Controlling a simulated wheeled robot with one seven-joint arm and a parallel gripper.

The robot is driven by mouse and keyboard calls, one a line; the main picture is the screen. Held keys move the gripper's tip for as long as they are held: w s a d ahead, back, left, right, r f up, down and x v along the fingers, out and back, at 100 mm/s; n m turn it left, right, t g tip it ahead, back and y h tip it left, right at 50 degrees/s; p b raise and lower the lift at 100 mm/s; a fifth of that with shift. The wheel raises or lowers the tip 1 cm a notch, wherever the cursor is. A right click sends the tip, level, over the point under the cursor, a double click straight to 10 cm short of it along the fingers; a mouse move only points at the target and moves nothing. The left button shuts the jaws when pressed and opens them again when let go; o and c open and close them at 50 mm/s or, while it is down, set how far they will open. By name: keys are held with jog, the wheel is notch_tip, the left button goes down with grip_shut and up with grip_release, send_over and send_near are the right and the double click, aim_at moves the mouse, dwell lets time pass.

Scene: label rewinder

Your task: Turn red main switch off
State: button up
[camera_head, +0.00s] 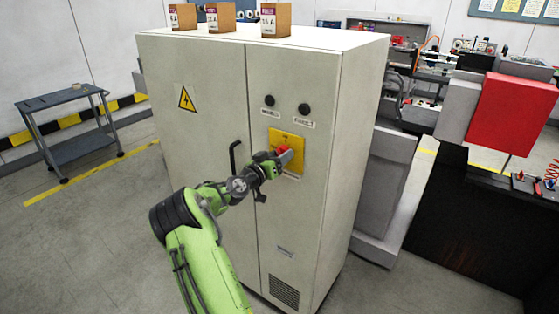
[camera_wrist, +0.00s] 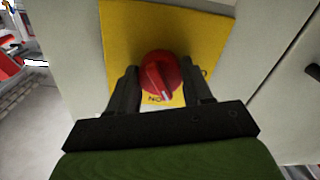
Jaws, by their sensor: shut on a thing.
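The red main switch (camera_wrist: 160,74) is a round red knob with a pale pointer line, on a yellow plate (camera_wrist: 118,30) on the cabinet front. In the wrist view its pointer is toward the bottom of the picture, beside the letters "ON". My gripper (camera_wrist: 163,82) has a dark finger on each side of the knob and is shut on it. In the head view, my gripper (camera_head: 283,157) is at the yellow plate (camera_head: 296,140) and partly covers the red knob (camera_head: 281,150).
The tall cabinet (camera_head: 205,120) has a black door handle (camera_head: 234,155) left of my gripper and two black knobs (camera_head: 286,105) above the plate. Boxes (camera_head: 276,20) stand on top. A grey cart (camera_head: 70,125) stands at the left, with open floor around it.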

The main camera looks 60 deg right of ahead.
jog(key=n, duration=0.5)
jog(key=shift+n, duration=0.3)
jog(key=n+p, duration=0.2)
jog(key=n, duration=0.3)
jog(key=shift+n, duration=0.4)
jog(key=o, duration=1)
jog(key=shift+o, duration=0.2)
jog(key=shift+a, duration=0.1)
jog(key=w+a, duration=0.2)
jog(key=a, duration=1.3)
jog(key=shift+w+a+b, duration=0.2)
jog(key=shift+w+b, duration=0.05)
jog(key=shift+b, duration=0.2)
